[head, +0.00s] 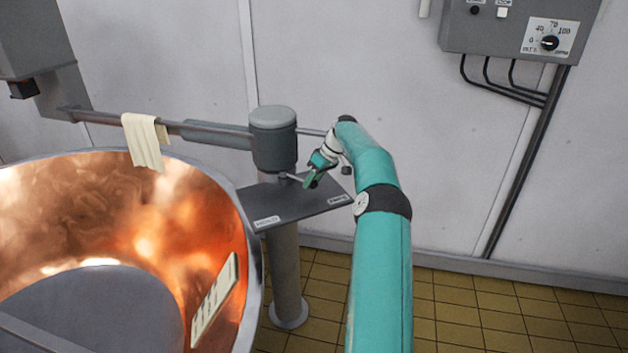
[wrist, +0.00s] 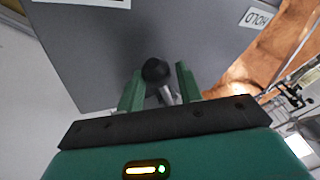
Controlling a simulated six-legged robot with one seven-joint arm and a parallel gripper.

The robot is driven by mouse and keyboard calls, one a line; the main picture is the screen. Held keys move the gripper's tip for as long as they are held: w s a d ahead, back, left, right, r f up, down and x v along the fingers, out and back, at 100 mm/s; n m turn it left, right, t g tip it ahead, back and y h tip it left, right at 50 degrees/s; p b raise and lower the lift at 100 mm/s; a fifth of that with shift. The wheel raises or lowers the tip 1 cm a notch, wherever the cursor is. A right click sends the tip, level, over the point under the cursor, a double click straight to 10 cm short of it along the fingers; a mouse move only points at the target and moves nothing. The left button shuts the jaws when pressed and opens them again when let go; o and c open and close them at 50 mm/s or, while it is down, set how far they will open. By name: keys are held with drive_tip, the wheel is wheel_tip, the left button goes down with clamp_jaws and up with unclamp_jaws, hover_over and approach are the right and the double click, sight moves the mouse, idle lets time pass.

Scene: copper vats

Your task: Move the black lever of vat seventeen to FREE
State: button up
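The black lever's ball knob (wrist: 155,70) is in the wrist view, with its metal rod behind it. My gripper (wrist: 160,80) is open, one green finger on each side of the knob, with gaps showing. In the head view my gripper (head: 309,183) is at the outer end of the lever rod (head: 292,177), which comes from the grey column (head: 274,145); the knob is hidden there. A grey plate (head: 295,204) lies below the lever. Its HOLD label (head: 267,221) is at the left, and it shows in the wrist view (wrist: 257,17). A second label (head: 338,199), too small to read, is at the right.
A copper vat (head: 250,250) fills the lower left, with a slotted pale paddle (head: 214,300) inside. A cloth (head: 145,142) hangs on the horizontal bar (head: 190,127). A grey control box (head: 520,28) with a dial is on the wall. Tiled floor at the right is clear.

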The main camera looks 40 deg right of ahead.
drive_tip(key=shift+o, duration=1.1)
drive_tip(key=shift+r, duration=0.1)
drive_tip(key=s+d, duration=0.8)
drive_tip(key=d, duration=0.1)
drive_tip(key=shift+s+r, duration=0.4)
drive_tip(key=shift+r, duration=0.05)
